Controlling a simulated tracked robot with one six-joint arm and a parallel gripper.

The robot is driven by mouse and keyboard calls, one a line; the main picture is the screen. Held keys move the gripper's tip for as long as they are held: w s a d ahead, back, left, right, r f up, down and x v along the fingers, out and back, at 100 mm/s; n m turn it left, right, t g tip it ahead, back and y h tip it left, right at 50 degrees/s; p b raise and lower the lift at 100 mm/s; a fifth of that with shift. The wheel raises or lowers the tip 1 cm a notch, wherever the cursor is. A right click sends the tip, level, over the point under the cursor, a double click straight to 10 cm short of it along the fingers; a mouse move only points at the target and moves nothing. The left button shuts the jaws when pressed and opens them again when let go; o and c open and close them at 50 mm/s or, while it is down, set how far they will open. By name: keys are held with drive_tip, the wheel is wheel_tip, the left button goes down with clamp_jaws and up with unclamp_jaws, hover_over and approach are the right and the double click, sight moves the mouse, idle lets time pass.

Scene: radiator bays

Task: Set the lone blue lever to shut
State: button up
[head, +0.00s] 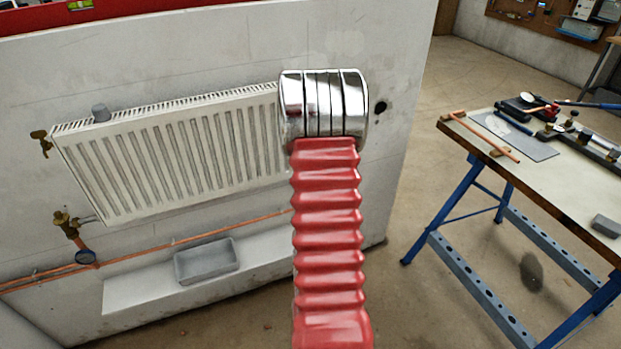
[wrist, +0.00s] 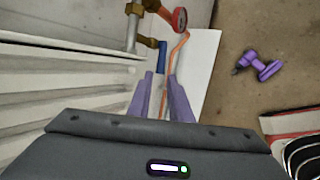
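In the wrist view, the blue lever (wrist: 162,57) is a short bar beside a brass fitting (wrist: 147,41). It points down the picture toward my fingers, across the line of that fitting. My gripper (wrist: 160,76) has two purple fingers apart, one on each side of the picture line of the lever. The lever's near end shows at the gap between the fingertips; contact is not visible, and I cannot tell the depth. In the head view, my red and chrome arm hides the radiator's right end, and neither the lever nor the gripper shows.
A white radiator (head: 175,155) hangs on the wall. A red-rimmed gauge (wrist: 180,19) and copper pipe (wrist: 178,52) are close to the lever. A grey tray (head: 207,262) sits on the white ledge (head: 135,290). A purple drill (wrist: 260,65) lies on the floor. A workbench (head: 545,165) stands right.

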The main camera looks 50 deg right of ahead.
drive_tip(key=w+a+r+m, duration=0.1)
drive_tip(key=a+r, duration=0.2)
drive_tip(key=a, duration=0.1)
drive_tip(key=w+a+r+m, duration=0.1)
drive_tip(key=a+r, duration=0.3)
drive_tip(key=a, duration=0.1)
drive_tip(key=w+a+r+m, duration=0.1)
drive_tip(key=a+r, duration=0.3)
drive_tip(key=shift+w+a+r, duration=0.1)
drive_tip(key=shift+a+r, duration=0.1)
drive_tip(key=shift+a, duration=0.05)
clamp_jaws()
drive_tip(key=s+a+r+m+t+y, duration=0.15)
drive_tip(key=s+a+r+m, duration=0.35)
drive_tip(key=a, duration=0.9)
drive_tip(key=s+a+r+m+y, duration=0.15)
drive_tip(key=s+a+r, duration=0.4)
drive_tip(key=a, duration=0.95)
drive_tip(key=s+a+r+m+y, duration=0.1)
drive_tip(key=s+a+m+y, duration=0.1)
drive_tip(key=s+a, duration=0.7)
drive_tip(key=shift+a+y, duration=0.5)
drive_tip(key=shift+a, duration=0.75)
drive_tip(key=shift+s, duration=0.15)
